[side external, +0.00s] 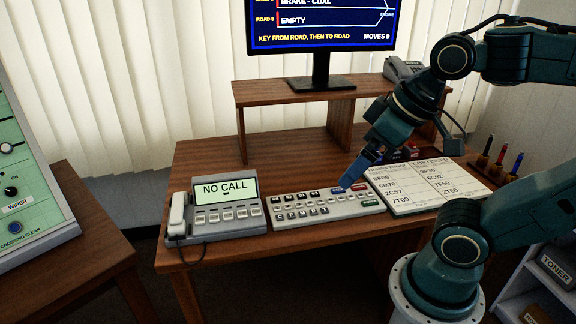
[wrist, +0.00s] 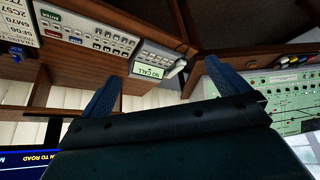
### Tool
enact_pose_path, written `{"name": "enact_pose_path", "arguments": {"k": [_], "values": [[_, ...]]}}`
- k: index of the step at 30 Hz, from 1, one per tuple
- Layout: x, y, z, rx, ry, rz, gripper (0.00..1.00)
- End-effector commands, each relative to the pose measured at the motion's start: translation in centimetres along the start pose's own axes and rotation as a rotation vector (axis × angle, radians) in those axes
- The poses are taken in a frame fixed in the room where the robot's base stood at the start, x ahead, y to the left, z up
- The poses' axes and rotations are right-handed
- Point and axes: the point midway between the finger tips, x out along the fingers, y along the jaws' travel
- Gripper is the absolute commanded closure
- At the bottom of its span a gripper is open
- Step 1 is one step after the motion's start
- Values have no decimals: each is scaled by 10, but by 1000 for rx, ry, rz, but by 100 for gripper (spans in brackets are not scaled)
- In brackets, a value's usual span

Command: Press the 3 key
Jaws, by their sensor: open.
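A pale grey keypad (side external: 318,212) lies on the desk between the phone and the paper sheet. The labels are too small to read, so I cannot pick out the 3 key. My gripper (side external: 347,183) is over the keypad's back right part, near the blue key. I cannot tell whether it touches. In the wrist view my gripper (wrist: 163,78) has its blue fingers wide apart and empty, with the keypad (wrist: 75,40) beyond them.
A phone (side external: 228,218) with a "NO CALL" screen stands left of the keypad. A printed sheet (side external: 425,187) lies to the right, with pens (side external: 498,160) beyond. A monitor (side external: 320,25) reading "MOVES 0" stands on a wooden riser (side external: 290,92). A green panel (side external: 25,180) is far left.

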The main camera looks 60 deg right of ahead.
Motion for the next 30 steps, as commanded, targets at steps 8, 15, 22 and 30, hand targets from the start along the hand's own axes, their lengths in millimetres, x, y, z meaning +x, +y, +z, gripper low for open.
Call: {"name": "enact_pose_path", "arguments": {"k": [8, 15, 22, 30], "values": [[0, 0, 0, 0, 0, 0, 0], [0, 0, 0, 0, 0, 0, 8], [0, 0, 0, 0, 0, 0, 53], [0, 0, 0, 0, 0, 0, 100]]}}
